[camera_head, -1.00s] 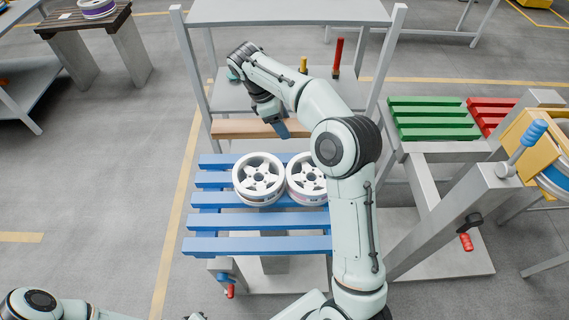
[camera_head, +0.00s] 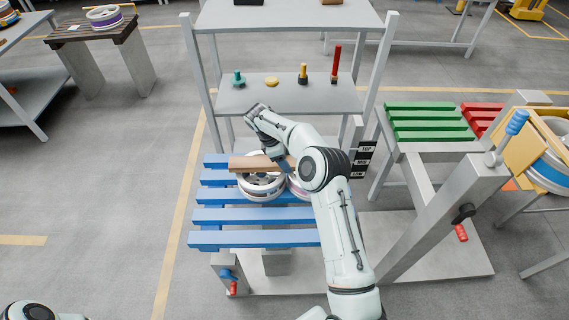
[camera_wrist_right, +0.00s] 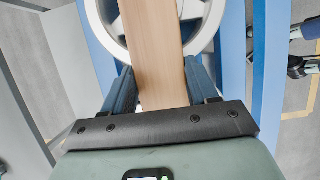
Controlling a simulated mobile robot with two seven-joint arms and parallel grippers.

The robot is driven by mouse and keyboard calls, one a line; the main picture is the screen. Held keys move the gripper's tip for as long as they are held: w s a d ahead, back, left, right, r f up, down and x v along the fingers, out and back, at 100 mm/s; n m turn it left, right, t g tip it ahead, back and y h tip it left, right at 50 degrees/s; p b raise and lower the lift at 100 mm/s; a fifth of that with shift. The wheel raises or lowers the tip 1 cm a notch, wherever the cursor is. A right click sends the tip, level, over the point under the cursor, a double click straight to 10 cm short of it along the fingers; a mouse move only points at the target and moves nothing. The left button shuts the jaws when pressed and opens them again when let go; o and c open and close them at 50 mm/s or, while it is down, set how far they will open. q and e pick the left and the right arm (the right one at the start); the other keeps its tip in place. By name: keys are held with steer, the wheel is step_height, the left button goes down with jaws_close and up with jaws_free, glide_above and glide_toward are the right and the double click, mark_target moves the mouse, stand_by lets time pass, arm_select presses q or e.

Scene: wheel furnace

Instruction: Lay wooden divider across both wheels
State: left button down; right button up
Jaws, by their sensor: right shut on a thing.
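The wooden divider (camera_head: 250,163) is a light brown plank lying crosswise over the back part of the left wheel (camera_head: 262,184). It also shows in the right wrist view (camera_wrist_right: 153,50) with a white spoked wheel (camera_wrist_right: 112,22) beneath it. The right wheel (camera_head: 297,187) is mostly hidden behind my right arm. Both wheels sit on the blue slatted pallet (camera_head: 240,215). My right gripper (camera_head: 284,165) is shut on the divider, with a blue finger on each side of it. I cannot tell if the divider touches the wheels. My left gripper is out of view; only part of that arm shows.
A grey shelf (camera_head: 290,98) behind the pallet holds a teal piece (camera_head: 238,78), a yellow disc (camera_head: 271,81) and upright yellow and red handles. A green slatted pallet (camera_head: 430,122) and a grey angled post (camera_head: 440,205) stand to the right. Floor on the left is clear.

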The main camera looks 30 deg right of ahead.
steer(key=shift+a+f, duration=0.15)
steer(key=shift+f, duration=0.25)
steer(key=shift+s+a, duration=0.1)
steer(key=shift+d+f, duration=0.2)
steer(key=shift+f, duration=0.1)
steer(key=o, duration=1.3)
steer(key=shift+a, duration=0.1)
steer(key=shift+r, duration=0.1)
steer(key=v, duration=1.2)
steer(key=shift+r, duration=0.15)
